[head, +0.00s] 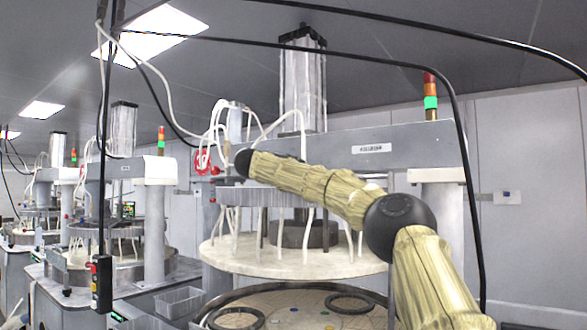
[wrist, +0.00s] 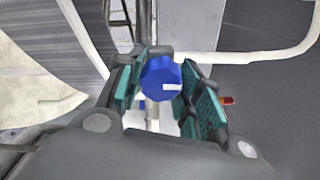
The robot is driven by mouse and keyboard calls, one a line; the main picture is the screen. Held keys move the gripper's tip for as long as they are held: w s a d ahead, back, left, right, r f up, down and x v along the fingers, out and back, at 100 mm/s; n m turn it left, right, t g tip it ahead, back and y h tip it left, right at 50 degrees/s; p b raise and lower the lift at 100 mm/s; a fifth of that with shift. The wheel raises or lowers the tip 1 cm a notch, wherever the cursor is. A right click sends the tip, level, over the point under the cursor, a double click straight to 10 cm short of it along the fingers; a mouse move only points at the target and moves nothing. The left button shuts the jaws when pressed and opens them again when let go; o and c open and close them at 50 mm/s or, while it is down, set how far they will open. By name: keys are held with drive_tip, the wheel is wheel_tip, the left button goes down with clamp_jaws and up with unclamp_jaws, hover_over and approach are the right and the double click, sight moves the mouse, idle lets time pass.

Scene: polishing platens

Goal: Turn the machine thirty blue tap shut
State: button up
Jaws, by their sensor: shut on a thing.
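The blue tap (wrist: 158,76) is a round, lobed blue knob with a short white mark on its face, lying level and pointing right in the wrist view. My gripper (wrist: 163,84) has its teal-padded fingers on the left and right of the knob and is shut on it. A white pipe shows below the knob. In the head view my arm reaches to the left, and its dark end is near a red round sign (head: 203,160) with a partly hidden white number. The tap and my fingers cannot be made out there.
A large polishing machine (head: 330,144) stands ahead, with a pale round platen (head: 290,262) and several white hoses. A white hose (wrist: 245,57) runs right of the tap in the wrist view. A black pendant box (head: 102,283) hangs at left. More machines stand further left.

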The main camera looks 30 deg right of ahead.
idle(0.5)
drive_tip(key=o, duration=1)
drive_tip(key=shift+o, duration=0.2)
drive_tip(key=v, duration=1.2)
drive_tip(key=shift+w+f+n, duration=0.1)
drive_tip(key=shift+w+n, duration=0.05)
drive_tip(key=shift+n, duration=0.15)
